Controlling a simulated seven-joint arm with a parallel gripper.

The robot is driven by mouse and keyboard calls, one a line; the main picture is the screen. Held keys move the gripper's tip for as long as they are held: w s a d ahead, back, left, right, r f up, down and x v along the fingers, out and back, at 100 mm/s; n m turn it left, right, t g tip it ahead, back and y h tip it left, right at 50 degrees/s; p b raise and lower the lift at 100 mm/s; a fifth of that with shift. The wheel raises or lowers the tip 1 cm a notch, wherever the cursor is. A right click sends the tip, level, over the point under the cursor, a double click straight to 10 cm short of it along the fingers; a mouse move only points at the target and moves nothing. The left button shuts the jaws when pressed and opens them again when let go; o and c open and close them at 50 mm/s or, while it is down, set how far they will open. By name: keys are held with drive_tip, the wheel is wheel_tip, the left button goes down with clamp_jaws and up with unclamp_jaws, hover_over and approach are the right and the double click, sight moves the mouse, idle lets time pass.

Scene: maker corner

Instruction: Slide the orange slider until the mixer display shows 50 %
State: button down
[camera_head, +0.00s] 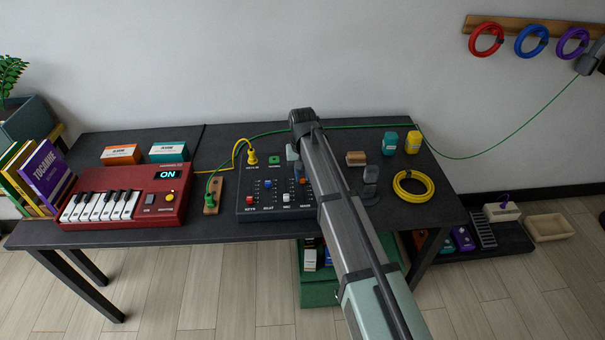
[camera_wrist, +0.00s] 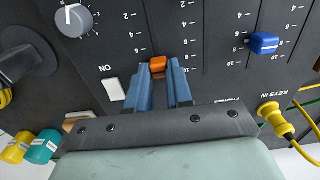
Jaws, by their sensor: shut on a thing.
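The mixer (camera_head: 243,208) is a dark panel on the table, partly behind my arm. Its orange slider (camera_head: 303,181) is the rightmost cap I see in the head view, beside my arm. In the wrist view the orange slider (camera_wrist: 158,64) sits between the blue fingertips of my gripper (camera_wrist: 161,73), which is shut on it. The cap stands in its slot near the scale marks; its exact reading is unclear. I cannot see the mixer display in either view; my arm covers the panel's right part in the head view.
Red (camera_head: 250,198), blue (camera_head: 267,183) and white (camera_head: 286,197) sliders stand left of the orange one. The wrist view shows a grey knob (camera_wrist: 74,20) and a white switch (camera_wrist: 114,89). A red keyboard (camera_head: 130,203) stands at left, a yellow cable coil (camera_head: 413,197) at right.

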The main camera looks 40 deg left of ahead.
sight(303, 179)
drive_tip(key=shift+s+d, duration=0.5)
drive_tip(key=c, duration=1)
unclamp_jaws()
drive_tip(key=shift+r, duration=0.1)
wheel_tip(303, 179, up, 14)
drive_tip(key=shift+f, duration=0.2)
drive_tip(key=shift+f, duration=0.1)
